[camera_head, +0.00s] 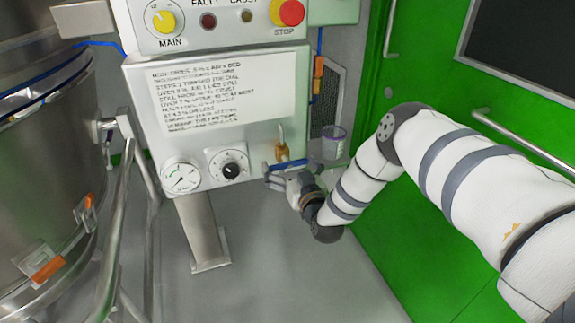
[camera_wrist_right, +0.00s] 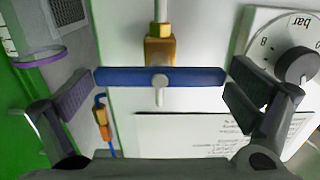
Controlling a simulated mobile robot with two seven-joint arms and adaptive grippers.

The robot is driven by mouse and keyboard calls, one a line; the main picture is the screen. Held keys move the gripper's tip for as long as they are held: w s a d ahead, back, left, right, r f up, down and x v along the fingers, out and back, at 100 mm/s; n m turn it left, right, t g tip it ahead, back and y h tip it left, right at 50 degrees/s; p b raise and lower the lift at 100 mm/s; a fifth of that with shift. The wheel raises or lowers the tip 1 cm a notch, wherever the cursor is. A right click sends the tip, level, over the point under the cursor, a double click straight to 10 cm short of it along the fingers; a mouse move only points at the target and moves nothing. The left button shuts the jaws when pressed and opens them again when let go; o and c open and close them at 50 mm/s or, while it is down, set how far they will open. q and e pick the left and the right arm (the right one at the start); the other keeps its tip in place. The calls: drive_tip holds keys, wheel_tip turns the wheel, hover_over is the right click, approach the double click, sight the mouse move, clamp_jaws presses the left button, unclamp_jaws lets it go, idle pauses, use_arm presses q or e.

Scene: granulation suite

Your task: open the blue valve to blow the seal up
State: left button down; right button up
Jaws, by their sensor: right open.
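The blue valve handle (camera_wrist_right: 193,77) is a flat bar lying crosswise to its pipe in the right wrist view. It is fixed by a pale centre nut below a brass valve body (camera_wrist_right: 159,50). In the head view the brass body (camera_head: 282,150) is at the panel's lower right, with the blue handle (camera_head: 290,164) partly hidden by my gripper. My right gripper (camera_wrist_right: 160,88) is open, with one finger near each end of the handle. I cannot tell whether either finger touches it. The right gripper (camera_head: 283,174) is just below the valve in the head view. My left gripper is out of view.
A pressure gauge (camera_head: 181,177) and a black dial (camera_head: 231,170) are left of the valve. A clear cup with a purple rim (camera_head: 334,142) stands close on the right. A steel vessel (camera_head: 40,170) fills the left. A green door (camera_head: 440,235) is behind my arm.

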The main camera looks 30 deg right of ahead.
drive_tip(key=shift+w, duration=0.25)
drive_tip(key=c, duration=0.9)
drive_tip(key=shift+r+n, duration=0.1)
drive_tip(key=shift+n, duration=0.2)
drive_tip(key=n, duration=0.3)
drive_tip(key=shift+p, duration=0.3)
drive_tip(key=n, duration=0.3)
drive_tip(key=shift+a+n, duration=0.15)
drive_tip(key=shift+n, duration=0.15)
drive_tip(key=n, duration=0.5)
drive_tip(key=shift+f, duration=0.3)
use_arm(q)
drive_tip(key=shift+b, duration=0.3)
use_arm(e)
drive_tip(key=n, duration=0.5)
drive_tip(key=shift+f+n, duration=0.1)
drive_tip(key=shift+n, duration=0.3)
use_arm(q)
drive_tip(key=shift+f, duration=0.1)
